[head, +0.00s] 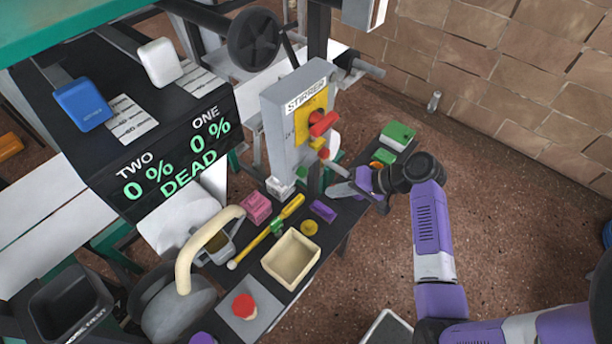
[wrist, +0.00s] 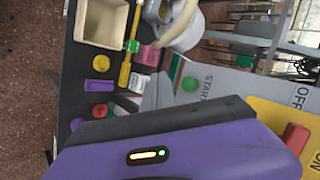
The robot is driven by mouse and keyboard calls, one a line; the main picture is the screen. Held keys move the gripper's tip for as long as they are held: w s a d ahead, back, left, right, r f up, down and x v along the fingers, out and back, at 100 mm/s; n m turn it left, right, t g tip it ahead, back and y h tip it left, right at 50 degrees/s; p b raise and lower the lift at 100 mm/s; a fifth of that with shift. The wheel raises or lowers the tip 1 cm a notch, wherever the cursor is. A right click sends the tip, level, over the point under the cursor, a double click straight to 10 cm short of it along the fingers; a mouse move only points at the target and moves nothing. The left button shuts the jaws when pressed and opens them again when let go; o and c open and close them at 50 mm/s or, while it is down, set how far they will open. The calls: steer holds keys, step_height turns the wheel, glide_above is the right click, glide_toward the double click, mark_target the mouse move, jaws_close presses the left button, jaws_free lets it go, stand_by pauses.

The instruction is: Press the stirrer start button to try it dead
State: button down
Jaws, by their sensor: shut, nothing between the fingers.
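The grey stirrer box (head: 285,125) stands upright at the back of the bench, labelled STIRRER. Its green start button (head: 302,172) is low on the front face. In the wrist view the green button (wrist: 190,84) sits beside the word START. A red handle (head: 322,123) is on the box's yellow plate (head: 304,112); it also shows in the wrist view (wrist: 295,137). My gripper (head: 333,188) is shut and empty, in front of the lower box. In the wrist view its grey fingertips (wrist: 162,80) are beside the button; I cannot tell the depth gap.
A display (head: 165,160) reads TWO 0 %, ONE 0 %, DEAD. The bench holds a cream tray (head: 290,258), a yellow tool (head: 265,232), a pink block (head: 257,208), a purple block (head: 323,211) and a green block (head: 397,135). Open floor lies right of the bench.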

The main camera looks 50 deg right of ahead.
mark_target(304, 173)
steer(key=shift+w+a+b, duration=0.1)
steer(key=shift+w+b, duration=0.45)
steer(key=shift+w, duration=2.35)
steer(key=shift+w, duration=0.1)
steer(key=shift+w, duration=0.35)
steer(key=shift+w, duration=0.5)
stand_by(0.4)
steer(key=shift+s, duration=0.1)
steer(key=shift+s+p, duration=0.7)
steer(key=shift+s, duration=0.15)
